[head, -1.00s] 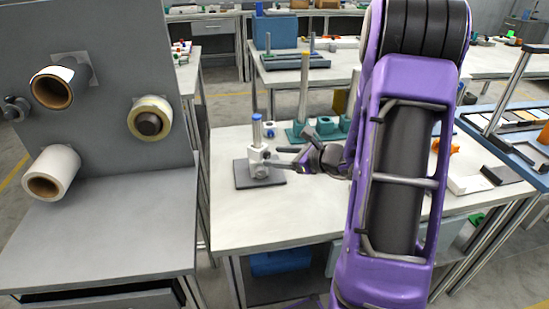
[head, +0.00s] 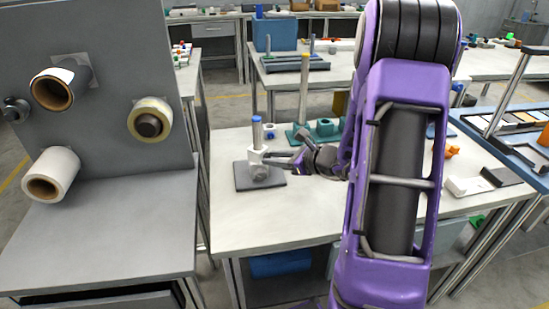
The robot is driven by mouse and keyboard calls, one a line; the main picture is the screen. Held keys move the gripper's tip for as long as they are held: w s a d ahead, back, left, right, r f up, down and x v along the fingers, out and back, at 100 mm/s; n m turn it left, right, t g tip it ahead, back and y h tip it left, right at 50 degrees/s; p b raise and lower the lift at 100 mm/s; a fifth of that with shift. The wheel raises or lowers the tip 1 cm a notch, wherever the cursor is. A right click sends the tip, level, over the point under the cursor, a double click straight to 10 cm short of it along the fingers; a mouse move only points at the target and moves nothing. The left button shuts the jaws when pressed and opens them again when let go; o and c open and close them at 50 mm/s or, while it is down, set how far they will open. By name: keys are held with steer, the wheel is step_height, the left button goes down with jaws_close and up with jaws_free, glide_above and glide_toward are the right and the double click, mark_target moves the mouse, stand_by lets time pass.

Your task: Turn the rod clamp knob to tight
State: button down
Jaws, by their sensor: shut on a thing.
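The rod clamp is a white block (head: 255,156) on an upright rod with a blue top (head: 257,121). It stands on a dark square base plate (head: 244,181) at the left of the middle table. My gripper (head: 271,157) comes in from the right, level with the clamp block. Its fingers are shut on the clamp's knob at the block's right side. The fingers largely hide the knob, so I cannot read how far it is turned.
Green fixtures with a tall tan post (head: 303,88) stand just behind my gripper. A grey panel with rolls (head: 52,174) is at the left. White and dark parts (head: 466,187) lie at the table's right. The front of the table (head: 290,217) is clear.

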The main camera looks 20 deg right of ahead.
steer(key=shift+r+p, duration=0.1)
steer(key=shift+p, duration=0.45)
steer(key=m+y+p, duration=0.1)
steer(key=m+p, duration=0.1)
steer(key=p, duration=0.1)
steer(key=shift+d+r+g, duration=0.15)
steer(key=shift+g, duration=0.25)
steer(key=m+p, duration=0.1)
steer(key=m+y+p, duration=0.1)
steer(key=p, duration=0.1)
steer(key=m+g+y+p, duration=0.1)
steer(key=shift+w+d+f+p, duration=0.1)
steer(key=shift+w+f+p, duration=0.15)
steer(key=shift+p, duration=0.1)
steer(key=c, duration=0.6)
jaws_free()
steer(key=shift+s, duration=0.1)
steer(key=v, duration=1.7)
steer(key=shift+d, duration=0.3)
